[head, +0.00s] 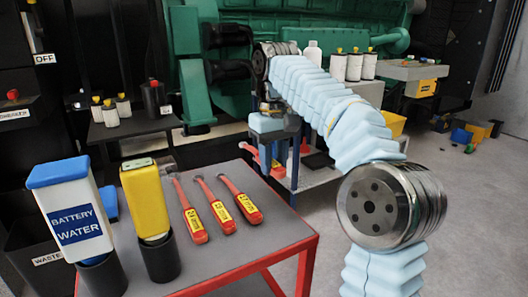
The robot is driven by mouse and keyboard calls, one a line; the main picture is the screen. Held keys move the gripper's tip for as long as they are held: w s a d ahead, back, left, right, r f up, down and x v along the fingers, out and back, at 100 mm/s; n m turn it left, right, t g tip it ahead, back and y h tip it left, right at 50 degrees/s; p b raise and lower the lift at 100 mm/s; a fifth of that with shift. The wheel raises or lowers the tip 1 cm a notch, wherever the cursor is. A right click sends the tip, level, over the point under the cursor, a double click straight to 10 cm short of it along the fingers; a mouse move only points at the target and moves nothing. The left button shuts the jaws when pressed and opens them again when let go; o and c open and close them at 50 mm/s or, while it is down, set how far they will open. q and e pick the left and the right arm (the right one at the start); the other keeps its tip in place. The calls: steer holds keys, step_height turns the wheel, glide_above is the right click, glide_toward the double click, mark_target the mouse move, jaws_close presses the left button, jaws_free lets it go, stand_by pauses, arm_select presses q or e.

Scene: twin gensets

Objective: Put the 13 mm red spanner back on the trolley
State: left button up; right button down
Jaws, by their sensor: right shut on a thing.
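The trolley (240,248) has a dark grey top and a red frame. Three red spanners with yellow labels lie side by side on it: the left one (191,218), the middle one (217,210) and the right one (243,203). Their size marks are too small to read. My right gripper (271,146) is beyond the trolley's far right corner, shut on a red spanner (278,170). The gripper hides the middle of this spanner, and its size cannot be read. My left gripper is not in view.
A white battery water bottle (78,225) and a yellow device (145,200) stand in black holders on the trolley's left. A bench with white bottles (354,67) is behind my right arm. A green genset (240,85) stands at the back. The trolley's front right is bare.

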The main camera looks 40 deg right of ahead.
glide_above(273, 207)
step_height(273, 207, down, 7)
steer(key=shift+f+b, duration=0.1)
steer(key=shift+b, duration=0.3)
steer(key=shift+f, duration=0.55)
steer(key=shift+f+b, duration=0.5)
steer(key=c, duration=0.7)
jaws_free()
steer(key=shift+c, duration=0.2)
step_height(273, 207, up, 3)
steer(key=shift+f+p, duration=0.1)
steer(key=shift+p, duration=1)
steer(key=shift+r, duration=2.1)
